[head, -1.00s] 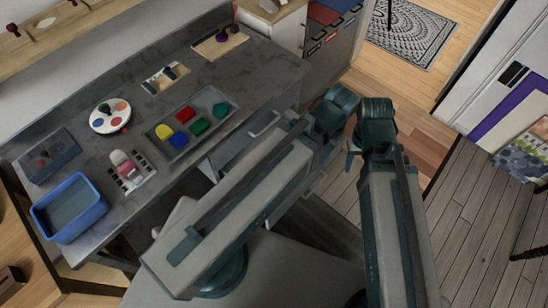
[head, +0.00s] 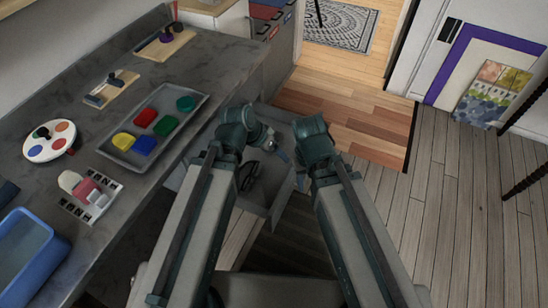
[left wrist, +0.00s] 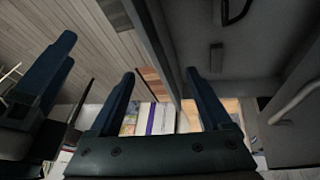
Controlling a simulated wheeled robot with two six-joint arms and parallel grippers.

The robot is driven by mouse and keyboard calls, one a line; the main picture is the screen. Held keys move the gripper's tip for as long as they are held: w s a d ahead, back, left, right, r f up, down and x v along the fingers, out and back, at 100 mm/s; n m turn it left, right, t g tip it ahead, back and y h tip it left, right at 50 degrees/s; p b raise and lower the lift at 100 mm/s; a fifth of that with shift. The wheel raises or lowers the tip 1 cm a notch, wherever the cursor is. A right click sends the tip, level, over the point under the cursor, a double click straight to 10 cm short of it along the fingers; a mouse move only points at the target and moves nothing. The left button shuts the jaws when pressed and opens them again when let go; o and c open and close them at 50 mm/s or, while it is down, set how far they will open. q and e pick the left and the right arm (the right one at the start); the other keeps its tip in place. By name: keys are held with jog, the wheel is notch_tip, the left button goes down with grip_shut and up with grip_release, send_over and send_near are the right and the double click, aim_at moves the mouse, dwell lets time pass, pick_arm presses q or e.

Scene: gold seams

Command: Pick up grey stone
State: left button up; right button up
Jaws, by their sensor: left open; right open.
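I cannot pick out a grey stone with certainty. A small pale grey lump (head: 97,198) sits beside a pink block (head: 84,187) on a white toothed rack on the counter. My left gripper (head: 280,152) is over the open drawer (head: 256,208) at the counter's front. In the left wrist view its two fingers (left wrist: 160,74) are spread with nothing between them. My right gripper (head: 300,172) hangs just right of it, by the drawer's right side. Its blue fingers also show at the left of the wrist view (left wrist: 50,75), apart and empty.
The counter (head: 165,65) bears a grey tray (head: 185,128) of coloured blocks, a round paint palette (head: 49,141), a blue bin (head: 22,258) and wooden boards.

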pick_arm(q)
jog(key=w+a+f+t+b, duration=0.2)
jog(key=w+a+f+b, duration=0.1)
jog(key=b, duration=0.3)
jog(key=w+a+f+t+h+b, duration=0.1)
jog(key=w+a+f+t+b, duration=0.1)
jog(key=w+f+b, duration=0.2)
jog(key=w+a+f+t+h+b, duration=0.1)
jog(key=w+a+f+t+b, duration=0.2)
jog(key=f+b, duration=0.3)
jog(key=shift+w+a+f+b, duration=0.25)
jog(key=shift+a+b, duration=0.1)
jog(key=shift+b, duration=1.6)
pick_arm(e)
notch_tip(320, 180, down, 23)
jog(key=shift+r, duration=0.2)
